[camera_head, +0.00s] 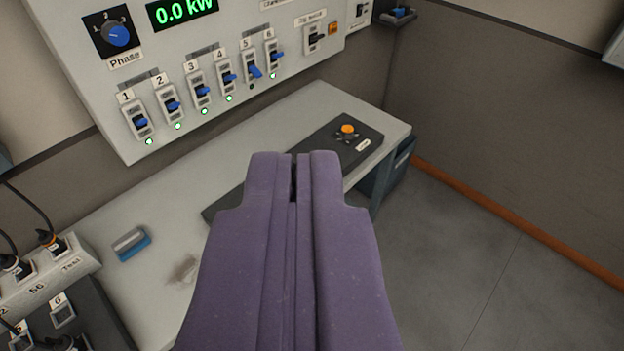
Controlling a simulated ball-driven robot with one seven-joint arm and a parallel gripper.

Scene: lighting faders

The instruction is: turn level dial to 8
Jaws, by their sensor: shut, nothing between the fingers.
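My gripper (294,165), purple, reaches up from the bottom of the view and is shut and empty. Its tips overlap the dark console (325,146) on the bench and hide part of it. An orange-topped dial (348,131) sits at the console's right end, up and to the right of the fingertips and apart from them. Small marks ring this dial, and the white label beside it is too small to read, so I cannot tell its setting or confirm it is the level dial. A blue dial (117,36) labelled Phase is on the wall panel.
The grey bench (150,215) runs below a white panel (120,75) with numbered blue-lever switches (203,91) and a 0.0 kW display (182,10). A blue-and-grey block (132,243) lies on the bench. Cabled sockets (45,265) stand at left. Floor (480,260) at right is clear.

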